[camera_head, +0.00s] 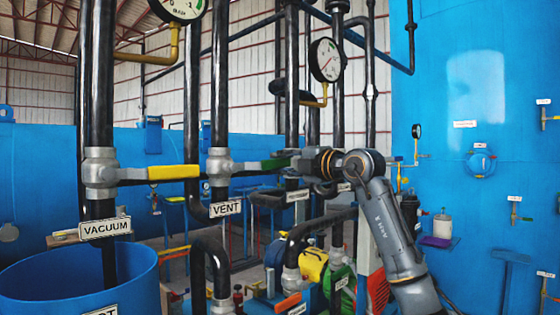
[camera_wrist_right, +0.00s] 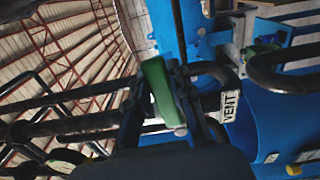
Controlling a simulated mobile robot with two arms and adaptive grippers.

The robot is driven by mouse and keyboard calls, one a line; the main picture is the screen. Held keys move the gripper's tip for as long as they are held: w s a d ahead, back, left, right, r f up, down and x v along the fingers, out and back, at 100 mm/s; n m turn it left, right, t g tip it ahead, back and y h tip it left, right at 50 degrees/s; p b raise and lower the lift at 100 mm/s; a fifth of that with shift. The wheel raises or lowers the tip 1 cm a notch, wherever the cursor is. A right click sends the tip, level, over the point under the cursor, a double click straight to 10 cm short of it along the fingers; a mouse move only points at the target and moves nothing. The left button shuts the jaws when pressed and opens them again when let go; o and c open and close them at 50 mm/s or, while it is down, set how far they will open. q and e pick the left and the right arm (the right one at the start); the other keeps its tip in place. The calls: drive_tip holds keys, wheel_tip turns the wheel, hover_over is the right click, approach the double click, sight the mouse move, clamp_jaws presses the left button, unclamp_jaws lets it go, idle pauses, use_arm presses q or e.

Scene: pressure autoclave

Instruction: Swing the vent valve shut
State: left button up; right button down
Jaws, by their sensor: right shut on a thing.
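The vent valve (camera_head: 219,167) sits on a vertical black pipe above a white VENT label (camera_head: 225,208). Its green handle (camera_head: 276,163) points right, about level and crosswise to the pipe. My right gripper (camera_head: 299,161) is shut on the handle's outer end, with its arm coming from the lower right. In the right wrist view the green handle (camera_wrist_right: 158,88) lies between the dark fingers, and the VENT label (camera_wrist_right: 230,107) shows to the right. The fingers hide part of the handle. My left gripper is not in view.
Left of the vent valve is the vacuum valve (camera_head: 100,173) with a yellow handle (camera_head: 173,172) pointing right and a VACUUM label (camera_head: 105,228). Several vertical black pipes stand close around the gripper. A pressure gauge (camera_head: 326,60) hangs above it. A large blue tank (camera_head: 480,90) stands at right.

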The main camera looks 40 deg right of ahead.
drive_tip(key=shift+f+m, duration=0.4)
drive_tip(key=shift+f, duration=0.15)
drive_tip(key=shift+w, duration=0.1)
drive_tip(key=c, duration=1.2)
unclamp_jaws()
drive_tip(key=shift+o, duration=0.2)
drive_tip(key=s+d, duration=0.1)
drive_tip(key=s, duration=1.1)
